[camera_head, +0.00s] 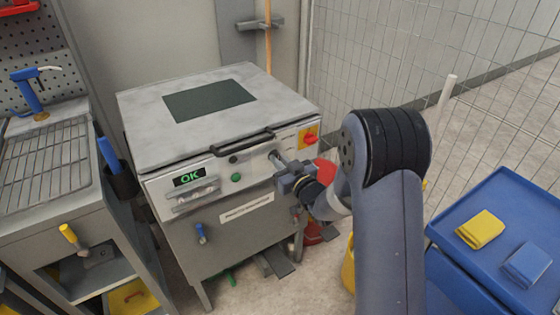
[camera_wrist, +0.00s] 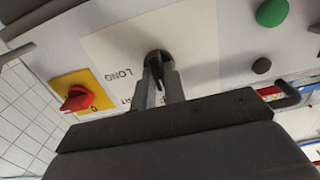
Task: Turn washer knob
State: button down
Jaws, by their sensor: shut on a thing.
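The washer (camera_head: 225,130) is a grey cabinet with a flat lid and a front control panel. Its knob (camera_wrist: 157,60) is black and round, on a white label with "LONG" readable and other lettering partly covered. My gripper (camera_head: 277,158) reaches the panel from the right in the head view. In the wrist view my gripper (camera_wrist: 162,82) has its two fingers closed around the knob, one on each side. The fingers hide part of the knob, so its pointer is hard to read. In the head view the knob is hidden behind the gripper.
A red switch (camera_wrist: 77,98) on a yellow plate is beside the knob; it also shows in the head view (camera_head: 309,136). A green button (camera_head: 236,177) and green "OK" display (camera_head: 189,177) are left of the gripper. A blue cart (camera_head: 520,200) stands right.

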jog(key=shift+m, duration=0.4)
jog(key=shift+d+m+b, duration=0.1)
jog(key=shift+m+b, duration=0.95)
jog(key=shift+m, duration=2.95)
jog(key=c, duration=1.5)
grip_release()
jog(key=shift+o, duration=0.2)
jog(key=shift+d, duration=0.1)
jog(key=v, duration=1)
jog(key=shift+s+d, duration=0.2)
jog(key=shift+s, duration=0.1)
